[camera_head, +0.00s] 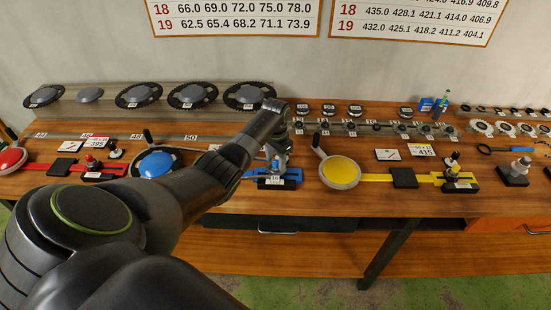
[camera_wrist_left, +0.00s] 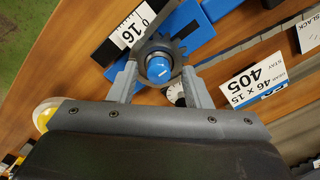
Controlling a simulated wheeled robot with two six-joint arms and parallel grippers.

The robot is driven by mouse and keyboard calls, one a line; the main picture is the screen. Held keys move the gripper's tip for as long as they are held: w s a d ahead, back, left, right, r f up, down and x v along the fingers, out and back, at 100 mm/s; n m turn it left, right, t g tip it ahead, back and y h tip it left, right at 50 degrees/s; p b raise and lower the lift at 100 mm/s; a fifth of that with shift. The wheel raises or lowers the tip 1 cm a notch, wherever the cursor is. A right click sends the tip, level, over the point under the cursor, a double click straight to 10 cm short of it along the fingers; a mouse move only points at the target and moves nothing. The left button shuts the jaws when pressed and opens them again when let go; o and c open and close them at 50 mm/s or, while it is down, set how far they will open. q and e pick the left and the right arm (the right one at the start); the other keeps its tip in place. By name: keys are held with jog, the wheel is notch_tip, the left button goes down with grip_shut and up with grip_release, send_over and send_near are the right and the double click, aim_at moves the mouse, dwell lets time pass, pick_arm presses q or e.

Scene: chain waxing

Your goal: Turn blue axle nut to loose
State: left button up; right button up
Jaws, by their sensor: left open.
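The blue axle nut (camera_wrist_left: 159,69) shows in the left wrist view as a round blue cap in front of a dark toothed sprocket (camera_wrist_left: 182,34). My left gripper (camera_wrist_left: 158,74) is open, with one finger on each side of the nut. Whether the fingers touch it is hard to tell. In the head view my left gripper (camera_head: 279,148) is over the blue station's axle stand, and it partly hides the nut there. The stand sits on a blue slide (camera_head: 290,172) with a "16" tag (camera_wrist_left: 137,26). My right gripper is not in view.
A blue disc with a crank (camera_head: 156,163) is left of the stand. A yellow disc (camera_head: 340,171) is to its right, with a yellow slide (camera_head: 425,178). A "405" card (camera_wrist_left: 257,84) lies near the nut. Chainrings and small sprockets line the back of the wooden bench.

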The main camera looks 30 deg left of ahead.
pick_arm(q)
jog(key=shift+r, duration=0.15)
notch_tip(320, 180, up, 11)
jog(key=b, duration=0.3)
notch_tip(320, 180, up, 4)
send_over(275, 161)
notch_tip(275, 161, up, 2)
jog(key=p, duration=0.3)
jog(key=shift+d+r, duration=0.1)
jog(key=shift+d, duration=0.05)
jog(key=shift+s, duration=0.1)
